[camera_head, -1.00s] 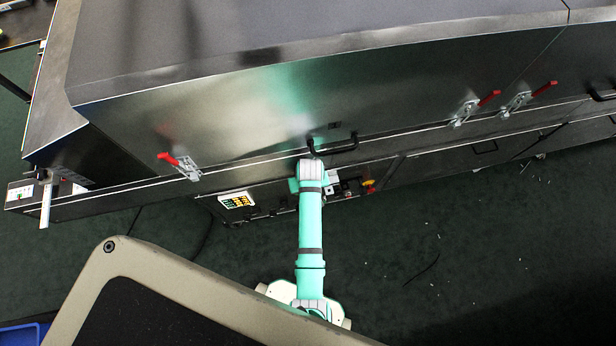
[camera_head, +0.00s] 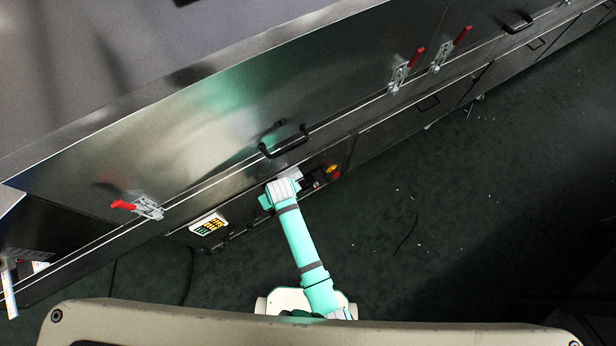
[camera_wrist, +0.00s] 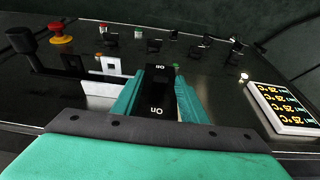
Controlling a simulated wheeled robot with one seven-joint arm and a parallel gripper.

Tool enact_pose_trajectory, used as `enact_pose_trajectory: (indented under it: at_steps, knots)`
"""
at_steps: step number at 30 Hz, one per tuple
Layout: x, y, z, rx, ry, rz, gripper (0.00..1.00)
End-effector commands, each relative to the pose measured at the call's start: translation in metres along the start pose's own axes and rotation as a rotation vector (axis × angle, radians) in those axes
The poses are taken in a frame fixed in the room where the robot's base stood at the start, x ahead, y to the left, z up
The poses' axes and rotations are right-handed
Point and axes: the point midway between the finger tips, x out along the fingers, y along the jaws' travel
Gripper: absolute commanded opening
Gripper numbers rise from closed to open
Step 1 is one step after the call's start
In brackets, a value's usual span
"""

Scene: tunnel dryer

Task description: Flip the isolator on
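A black switch plate (camera_wrist: 159,92), taken as the isolator, carries upside-down "On" and "Off" labels in the wrist view. "On" is nearer my wrist and "Off" is farther away. The teal fingers of my gripper (camera_wrist: 160,95) stand apart on either side of it, with nothing clearly clamped between them. I cannot tell whether they touch it. The lever's own position is unclear. In the head view my gripper (camera_head: 268,200) is at the dryer's lower front panel, mostly behind my arm, and the isolator is hidden there.
A red knob on yellow (camera_wrist: 61,33) and a black knob (camera_wrist: 25,42) are at the panel's left in the wrist view. A temperature display (camera_wrist: 283,108) is at the right. Above, a black door handle (camera_head: 285,142) and a red-handled clamp (camera_head: 148,208) protrude. The floor right is mostly clear.

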Motion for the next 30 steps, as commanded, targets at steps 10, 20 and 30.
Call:
enact_pose_trajectory:
  at_steps: [10, 20, 30]
  knots:
    - [0.006, 0.000, 0.011, -0.004, 0.188, 0.001, 0.39]
    - [0.012, 0.000, 0.017, -0.002, 0.357, 0.001, 0.39]
    - [0.020, 0.000, 0.022, 0.002, 0.527, 0.000, 0.39]
